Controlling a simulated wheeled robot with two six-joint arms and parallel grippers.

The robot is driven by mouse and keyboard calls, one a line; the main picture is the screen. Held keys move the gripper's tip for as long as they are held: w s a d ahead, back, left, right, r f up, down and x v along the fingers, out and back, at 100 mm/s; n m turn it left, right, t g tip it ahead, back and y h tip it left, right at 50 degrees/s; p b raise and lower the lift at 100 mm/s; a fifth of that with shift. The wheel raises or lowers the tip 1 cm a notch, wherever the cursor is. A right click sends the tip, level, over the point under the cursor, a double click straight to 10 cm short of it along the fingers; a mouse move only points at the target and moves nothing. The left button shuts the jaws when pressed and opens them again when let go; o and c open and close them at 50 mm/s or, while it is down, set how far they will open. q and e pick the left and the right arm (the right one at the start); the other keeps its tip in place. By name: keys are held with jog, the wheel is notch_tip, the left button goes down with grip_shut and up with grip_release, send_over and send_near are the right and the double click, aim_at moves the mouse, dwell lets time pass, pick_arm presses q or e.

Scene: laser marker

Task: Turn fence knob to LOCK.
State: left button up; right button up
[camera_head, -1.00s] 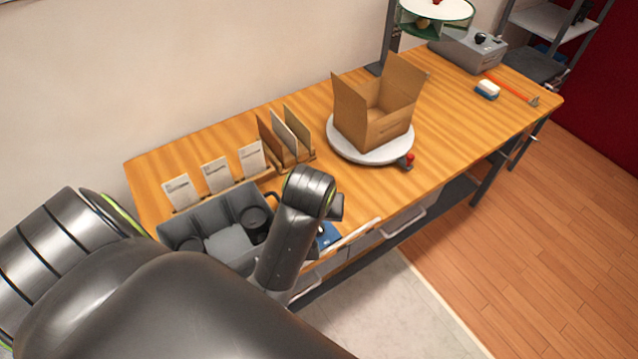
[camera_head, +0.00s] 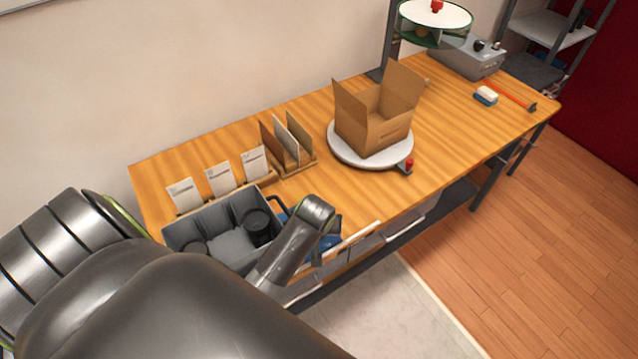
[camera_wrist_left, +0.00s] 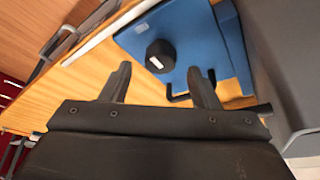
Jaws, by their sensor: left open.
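The black fence knob (camera_wrist_left: 160,56) sits on a blue fixture (camera_wrist_left: 205,38) in the left wrist view. It has a white mark on its side; I cannot read its setting. My left gripper (camera_wrist_left: 160,73) is open and empty, its two fingers apart on either side of the line to the knob. The knob lies just beyond the fingertips, and no contact shows. In the head view the blue fixture (camera_head: 328,243) is partly covered by my left arm, and the knob cannot be made out. My right gripper is in neither view.
A grey bin (camera_head: 185,228) with dark items stands left of the fixture. Cards (camera_head: 220,178) in holders and a cardboard box (camera_head: 372,128) on a white turntable (camera_head: 345,152) stand behind it. A pale bar (camera_head: 350,243) runs along the table's front edge.

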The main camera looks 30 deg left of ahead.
pick_arm(q)
jog(key=x, duration=0.2)
jog(key=shift+w+a+f, duration=0.1)
jog(key=shift+w+f, duration=0.05)
jog(key=shift+f, duration=0.05)
jog(key=shift+w+f, duration=0.1)
jog(key=shift+f, duration=0.15)
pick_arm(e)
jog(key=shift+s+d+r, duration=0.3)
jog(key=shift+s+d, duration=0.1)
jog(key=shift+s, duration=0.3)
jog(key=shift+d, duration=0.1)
pick_arm(q)
jog(key=c, duration=1)
jog(key=shift+o, duration=0.2)
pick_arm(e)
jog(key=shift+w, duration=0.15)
